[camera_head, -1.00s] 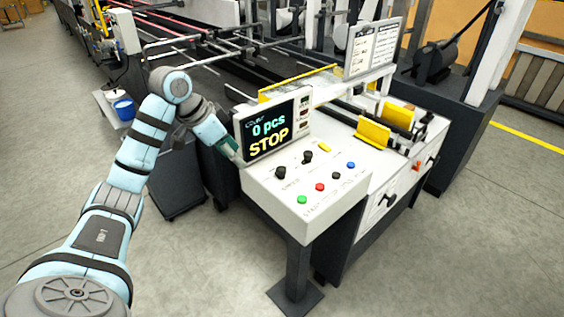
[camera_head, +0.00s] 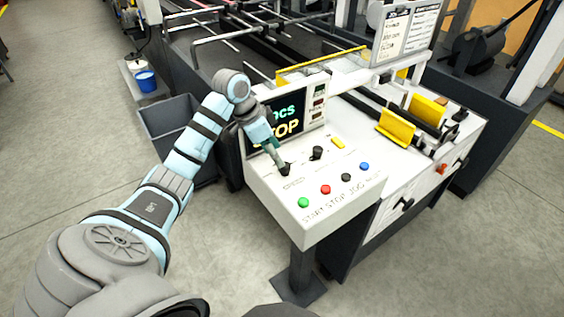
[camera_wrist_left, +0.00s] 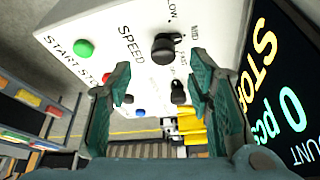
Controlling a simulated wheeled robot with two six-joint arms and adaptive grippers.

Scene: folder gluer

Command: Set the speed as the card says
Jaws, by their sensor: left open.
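The white control panel (camera_head: 325,185) carries a black SPEED knob (camera_head: 285,170). In the left wrist view the speed knob (camera_wrist_left: 164,47) has LOW and MID marks beside it. My left gripper (camera_wrist_left: 163,88) is open, its two teal fingers apart on either side of the line to the knob. In the head view my left gripper (camera_head: 277,160) points down at the knob and partly covers it; I cannot tell if it touches. White cards (camera_head: 408,32) stand on a board at the back; their writing is too small to read. My right gripper is not in view.
The display (camera_head: 293,120) reads STOP, partly hidden by my left arm; in the wrist view it shows 0 pcs. A second black knob (camera_head: 317,153) stands close by. Green (camera_head: 303,202), red (camera_head: 326,189), black (camera_head: 346,177) and blue (camera_head: 364,166) buttons line the front.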

